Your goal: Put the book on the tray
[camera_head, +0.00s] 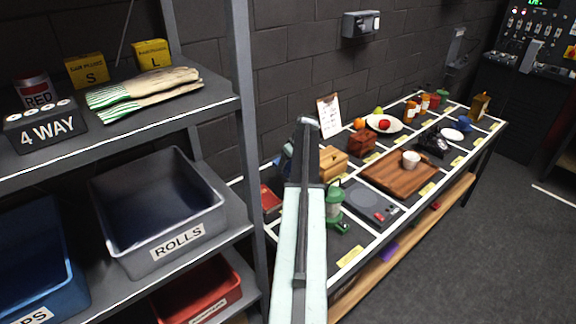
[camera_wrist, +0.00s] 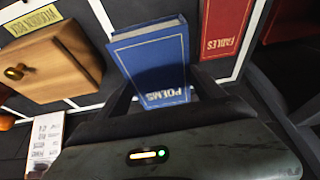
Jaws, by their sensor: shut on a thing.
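In the wrist view, my gripper (camera_wrist: 160,98) is shut on a blue book (camera_wrist: 155,62) with "POEMS" on its cover, one finger on each side. In the head view, a small dark blue patch beside my arm (camera_head: 285,160) may be this book; my arm hides most of that spot. The brown wooden tray (camera_head: 382,181) lies on the long table to the right of my arm, with a white cup (camera_head: 410,159) on it.
A red book marked "FABLES" (camera_wrist: 226,28) lies beside the blue one. A wooden box (camera_head: 333,163), a green lantern (camera_head: 335,207) and a dark scale (camera_head: 368,203) stand between my arm and the tray. A shelf post (camera_head: 246,130) rises at left.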

